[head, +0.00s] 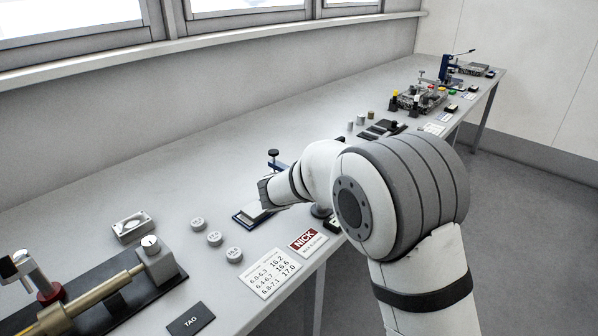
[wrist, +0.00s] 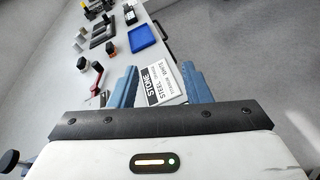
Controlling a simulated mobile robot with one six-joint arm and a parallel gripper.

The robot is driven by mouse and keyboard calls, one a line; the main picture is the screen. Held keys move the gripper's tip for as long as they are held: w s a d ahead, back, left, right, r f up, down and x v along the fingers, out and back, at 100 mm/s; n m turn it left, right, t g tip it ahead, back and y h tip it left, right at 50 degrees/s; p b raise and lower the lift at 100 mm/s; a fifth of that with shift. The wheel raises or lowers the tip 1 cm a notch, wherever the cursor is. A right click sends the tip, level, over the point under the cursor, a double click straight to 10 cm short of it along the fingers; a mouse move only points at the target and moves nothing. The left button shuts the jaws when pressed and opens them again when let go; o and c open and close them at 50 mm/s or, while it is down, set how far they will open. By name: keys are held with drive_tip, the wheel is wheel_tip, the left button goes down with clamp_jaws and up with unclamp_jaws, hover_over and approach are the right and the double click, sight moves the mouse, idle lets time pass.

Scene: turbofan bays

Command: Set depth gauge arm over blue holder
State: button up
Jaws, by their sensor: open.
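A blue stand with a black knob (head: 275,160) rises from the bench just behind my gripper in the head view. A black knob beside blue metal (wrist: 9,160) shows at the lower left of the wrist view. I cannot tell surely which part is the depth gauge arm. A flat blue tray (wrist: 142,38) lies beyond the fingers in the wrist view and may be the blue holder. My gripper (wrist: 160,86) is open, its two blue-grey fingers apart with nothing held between them. In the head view, my arm hides part of the bench around it.
A white STONE card (wrist: 162,82) lies beyond and between the fingers. A red part with a grey lever (wrist: 97,72) is left of them. Several round weights (head: 214,239), a NICK card (head: 306,241) and a brass fixture (head: 95,305) occupy the near bench. The bench's back strip is clear.

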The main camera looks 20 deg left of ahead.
drive_tip(key=a+f+n+t+y, duration=0.2)
drive_tip(key=a+n, duration=0.1)
drive_tip(key=a, duration=0.5)
drive_tip(key=a+f+n+t+y, duration=0.2)
drive_tip(key=a+n+t, duration=0.15)
drive_tip(key=a, duration=0.45)
drive_tip(key=shift+n+g, duration=0.25)
drive_tip(key=shift+g, duration=0.2)
drive_tip(key=x, duration=0.7)
drive_tip(key=shift+r, duration=0.25)
drive_tip(key=shift+c, duration=0.5)
clamp_jaws()
